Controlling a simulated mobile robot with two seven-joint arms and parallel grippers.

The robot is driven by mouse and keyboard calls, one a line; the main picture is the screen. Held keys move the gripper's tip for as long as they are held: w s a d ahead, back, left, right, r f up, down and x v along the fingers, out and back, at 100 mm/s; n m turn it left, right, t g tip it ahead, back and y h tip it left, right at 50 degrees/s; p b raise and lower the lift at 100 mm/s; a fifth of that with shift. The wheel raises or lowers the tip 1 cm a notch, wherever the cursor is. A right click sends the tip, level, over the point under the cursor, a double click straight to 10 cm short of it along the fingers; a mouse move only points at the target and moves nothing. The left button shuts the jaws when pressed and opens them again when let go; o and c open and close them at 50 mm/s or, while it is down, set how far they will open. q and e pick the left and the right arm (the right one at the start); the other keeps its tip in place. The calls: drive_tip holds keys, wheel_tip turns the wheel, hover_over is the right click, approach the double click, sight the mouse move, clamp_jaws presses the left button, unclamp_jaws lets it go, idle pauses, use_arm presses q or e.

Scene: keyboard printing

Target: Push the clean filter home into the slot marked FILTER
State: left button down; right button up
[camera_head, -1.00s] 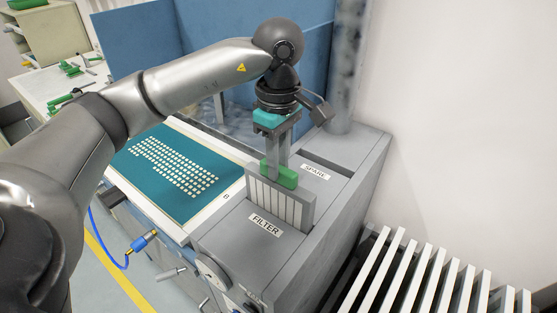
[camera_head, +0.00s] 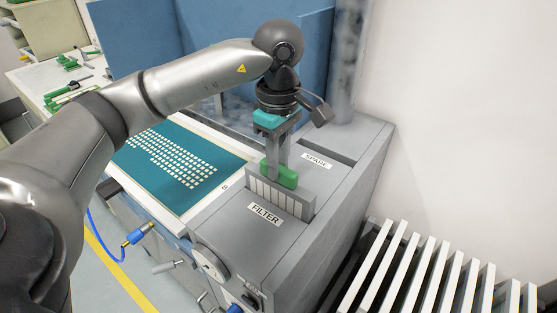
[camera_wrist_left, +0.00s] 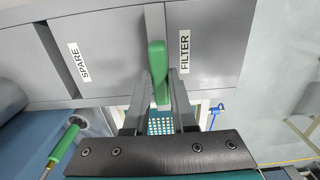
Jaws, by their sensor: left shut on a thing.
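The clean filter (camera_head: 283,199) is a pale pleated panel in a grey frame with a green handle (camera_head: 279,175). It stands upright, partly sunk in the slot beside the FILTER label (camera_head: 265,214) on top of the grey cabinet; its lower part is hidden inside. My left gripper (camera_head: 277,166) comes down from above and is shut on the green handle. In the left wrist view the green handle (camera_wrist_left: 157,70) lies between the two fingers, with the FILTER label (camera_wrist_left: 185,51) to its right. My right gripper is not in view.
The slot by the SPARE label (camera_head: 317,162) lies behind, near a grey pipe (camera_head: 348,75). A teal bed with pale keys (camera_head: 175,158) is to the left. White slats (camera_head: 430,270) stand at the lower right. A blue hose connector (camera_head: 136,237) hangs at the front.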

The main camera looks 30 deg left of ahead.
sight(279, 185)
use_arm(q)
drive_tip(key=shift+f+b, duration=2.45)
drive_tip(key=shift+f, duration=0.55)
drive_tip(key=c, duration=0.7)
unclamp_jaws()
drive_tip(key=shift+o, duration=0.2)
wheel_tip(279, 185, up, 6)
drive_tip(key=p, duration=0.4)
drive_tip(key=shift+r, duration=0.1)
wheel_tip(279, 185, up, 15)
drive_tip(key=p, duration=0.4)
